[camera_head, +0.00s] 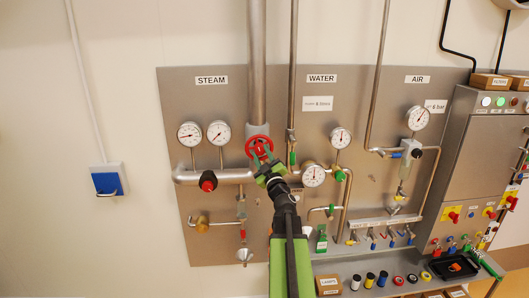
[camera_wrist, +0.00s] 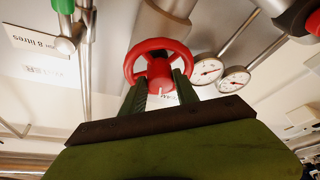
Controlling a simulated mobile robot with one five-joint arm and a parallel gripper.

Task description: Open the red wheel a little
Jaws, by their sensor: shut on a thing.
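The red wheel (camera_head: 259,146) sits on the thick steam pipe, below and to the right of the STEAM label. It also shows in the wrist view (camera_wrist: 158,45) as a red ring with a hub and spokes. My gripper (camera_head: 264,168) reaches up to it from below. In the wrist view my two green fingers (camera_wrist: 158,88) stand on either side of the wheel's hub and are shut on the wheel.
Two round gauges (camera_head: 205,133) stand left of the wheel, with a black and red knob (camera_head: 208,181) below them. Another gauge (camera_head: 314,175) is close on the right of my gripper. A shelf (camera_head: 385,287) with small jars lies at lower right. The left wall is mostly bare.

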